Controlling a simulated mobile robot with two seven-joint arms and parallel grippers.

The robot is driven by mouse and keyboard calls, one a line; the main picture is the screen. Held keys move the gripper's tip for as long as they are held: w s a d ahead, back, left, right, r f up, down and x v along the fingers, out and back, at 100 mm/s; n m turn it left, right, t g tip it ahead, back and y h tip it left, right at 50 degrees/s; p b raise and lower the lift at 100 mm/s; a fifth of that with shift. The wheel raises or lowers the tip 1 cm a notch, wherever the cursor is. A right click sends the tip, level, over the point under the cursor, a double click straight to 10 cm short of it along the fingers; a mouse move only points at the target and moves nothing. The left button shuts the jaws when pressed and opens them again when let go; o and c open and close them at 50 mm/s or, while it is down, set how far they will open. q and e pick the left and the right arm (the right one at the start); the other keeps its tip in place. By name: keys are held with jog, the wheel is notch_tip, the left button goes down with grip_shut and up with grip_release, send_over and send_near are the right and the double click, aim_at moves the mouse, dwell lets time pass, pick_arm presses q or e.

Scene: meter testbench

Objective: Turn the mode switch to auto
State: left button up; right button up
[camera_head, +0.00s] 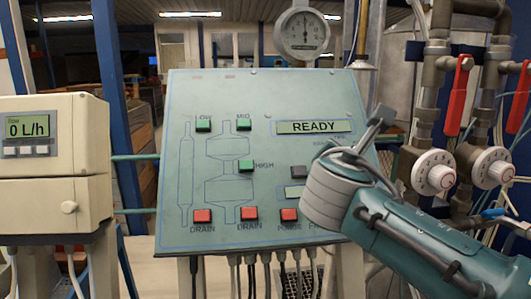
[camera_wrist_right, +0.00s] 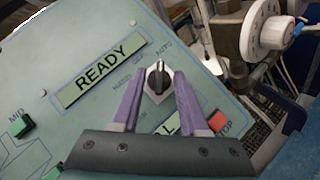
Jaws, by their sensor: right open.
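In the head view my right arm hides the switch on the green control panel (camera_head: 175,150). My left gripper is not in view.
The READY display (camera_head: 313,127) is beside the switch, and a red button (camera_wrist_right: 217,121) is close to the right finger. Pipes with red-handled valves (camera_head: 458,95) and white dials (camera_head: 434,173) stand right of the panel. A flow meter box (camera_head: 52,150) is at the left.

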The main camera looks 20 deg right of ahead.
jog(key=v, duration=1)
jog(key=shift+b, duration=0.45)
jog(key=shift+f, duration=0.1)
